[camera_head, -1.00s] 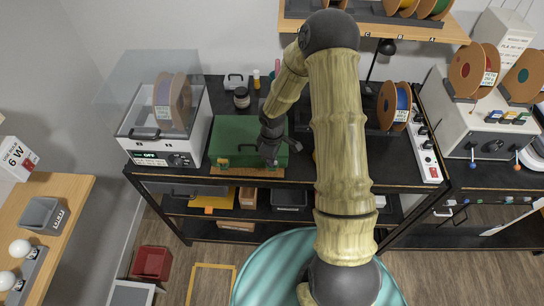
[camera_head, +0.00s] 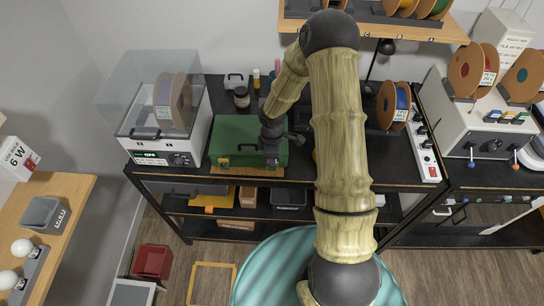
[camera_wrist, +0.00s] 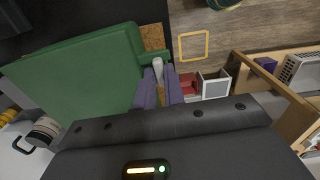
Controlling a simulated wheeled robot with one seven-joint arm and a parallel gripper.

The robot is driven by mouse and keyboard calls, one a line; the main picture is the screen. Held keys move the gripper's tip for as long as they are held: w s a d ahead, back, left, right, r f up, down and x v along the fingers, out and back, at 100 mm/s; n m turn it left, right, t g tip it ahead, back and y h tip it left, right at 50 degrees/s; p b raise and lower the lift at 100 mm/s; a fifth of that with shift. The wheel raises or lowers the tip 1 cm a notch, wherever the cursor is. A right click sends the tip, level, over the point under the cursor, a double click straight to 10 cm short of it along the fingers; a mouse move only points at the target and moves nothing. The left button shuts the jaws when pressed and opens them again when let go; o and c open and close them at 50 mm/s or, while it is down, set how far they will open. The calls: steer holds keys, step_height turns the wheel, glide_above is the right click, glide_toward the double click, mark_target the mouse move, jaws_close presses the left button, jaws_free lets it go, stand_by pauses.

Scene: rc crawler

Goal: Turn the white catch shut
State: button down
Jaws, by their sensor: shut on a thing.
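The green case (camera_head: 237,132) sits closed on a cork mat on the black bench; in the wrist view its green surface (camera_wrist: 80,75) fills the left. A yellowish catch (camera_head: 223,162) shows at the left of its front. The white catch (camera_wrist: 158,66) stands at the case's edge in the wrist view, between my purple fingertips. My gripper (camera_wrist: 160,90) is shut on it. In the head view my gripper (camera_head: 272,160) is at the right part of the case's front, and the white catch is hidden there.
A clear-lidded white machine (camera_head: 165,130) stands left of the case, with a dark jar (camera_head: 241,97) behind it. A power strip (camera_head: 424,150) and spools are to the right. Shelves with bins (camera_head: 289,197) lie below the bench edge.

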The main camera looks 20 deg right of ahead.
mark_target(272, 168)
steer(key=c, duration=1.8)
jaws_free()
steer(key=shift+o, duration=0.2)
steer(key=shift+r, duration=0.15)
step_height(272, 168, up, 17)
steer(key=b, duration=0.2)
steer(key=shift+b, duration=0.35)
steer(key=shift+s, duration=0.1)
steer(key=s+f+m+t+b, duration=0.2)
steer(key=s+m+b, duration=0.3)
steer(key=s+m, duration=1)
steer(key=shift+d+f+t, duration=0.2)
steer(key=shift+f+t, duration=0.1)
steer(key=shift+f, duration=0.3)
